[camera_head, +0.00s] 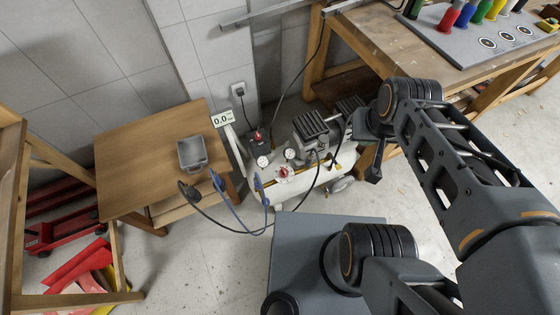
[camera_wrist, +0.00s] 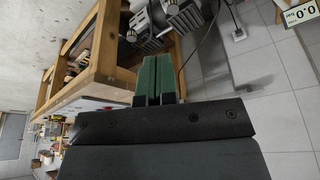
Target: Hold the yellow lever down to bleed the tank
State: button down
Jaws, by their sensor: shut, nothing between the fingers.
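The white tank (camera_head: 318,189) of a compressor stands on the floor between the small wooden table and the workbench. A red knob (camera_head: 283,171) and gauges (camera_head: 263,161) sit at its near left. I cannot clearly make out a yellow lever in either view. Compressor parts (camera_wrist: 165,18) show beyond the fingers, at the top. A small display (camera_head: 222,118) reads 0.0.
A wooden table (camera_head: 145,165) at left holds a grey bin (camera_head: 192,154). A blue hose (camera_head: 238,220) and a black hose hang between table and compressor. A workbench (camera_head: 400,45) with a board of coloured items (camera_head: 487,35) stands at upper right. A wall socket (camera_head: 238,89) is behind.

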jog(key=shift+f, duration=0.1)
jog(key=n+g+b, duration=0.4)
jog(key=n+b, duration=2)
jog(key=b, duration=0.1)
send_over(339, 167)
notch_tip(339, 167, down, 31)
jog(key=shift+f, duration=0.15)
notch_tip(339, 167, down, 14)
jog(key=b, duration=0.5)
